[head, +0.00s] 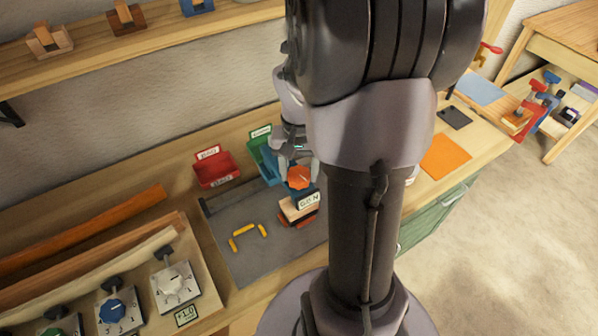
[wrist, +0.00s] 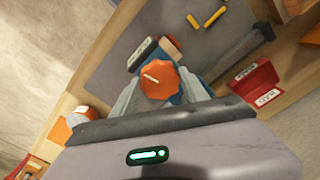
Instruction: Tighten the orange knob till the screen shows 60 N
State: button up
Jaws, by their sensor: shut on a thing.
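The orange knob (head: 299,179) sits on top of a small blue clamp on the grey mat (head: 240,265). It also shows in the wrist view (wrist: 160,84), with a pale line across its top. My gripper (wrist: 158,90) is shut on the knob, one finger on each side. A small screen (head: 309,201) faces the front of the clamp; its figure is tiny and seems to read 0.0 N. In the wrist view the screen (wrist: 143,54) is edge-on and unreadable. Light and reddish wooden pieces (head: 297,214) lie under the clamp, partly hidden.
Yellow bent pieces (head: 247,236) lie on the mat to the left. A red bin (head: 215,168) and a green bin (head: 262,150) stand behind. A panel with several dials (head: 174,285) is at the lower left. My arm hides much of the bench's middle.

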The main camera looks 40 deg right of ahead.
aim_at(298, 175)
jog(key=m+b, duration=0.2)
jog(key=m, duration=0.5)
jog(key=m+b, duration=0.2)
jog(key=m, duration=0.5)
dwell(0.5)
jog(key=o, duration=1.4)
notch_tip(298, 175, up, 18)
jog(key=p, duration=0.6)
jog(key=shift+f, duration=0.25)
jog(key=shift+a, duration=0.15)
